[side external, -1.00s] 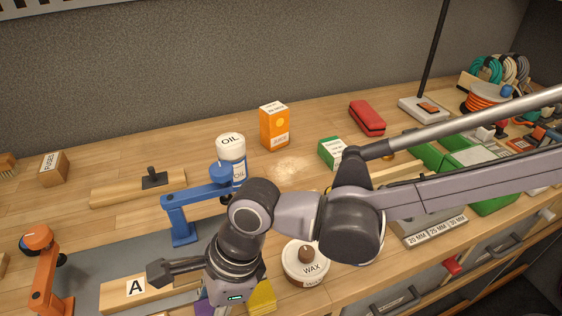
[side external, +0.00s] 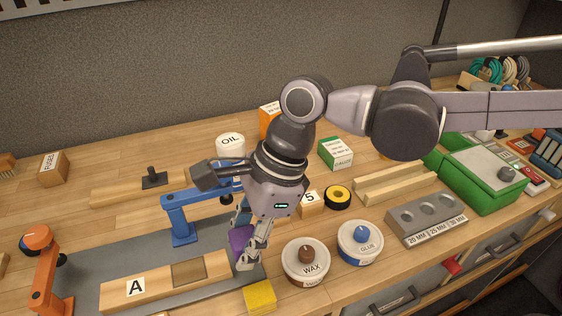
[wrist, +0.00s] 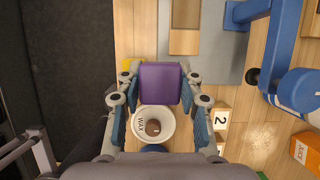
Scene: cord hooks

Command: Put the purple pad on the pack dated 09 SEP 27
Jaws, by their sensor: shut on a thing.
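My gripper (side external: 243,242) is shut on the purple pad (side external: 239,238), above the right end of the grey mat. In the wrist view the purple pad (wrist: 160,83) sits between the two fingers of my gripper (wrist: 160,88). Two small cartons stand on the bench: an orange one (side external: 269,117), partly hidden behind my wrist, and a green one with a white top (side external: 336,153). The orange carton also shows at the right edge of the wrist view (wrist: 306,150). The dates on both are too small to read.
A wax tin (side external: 306,262) and a glue tin (side external: 360,242) stand right of my gripper. A yellow block (side external: 260,297) lies in front. A numbered block (side external: 311,203) and black-yellow tape roll (side external: 338,197) lie before the green carton.

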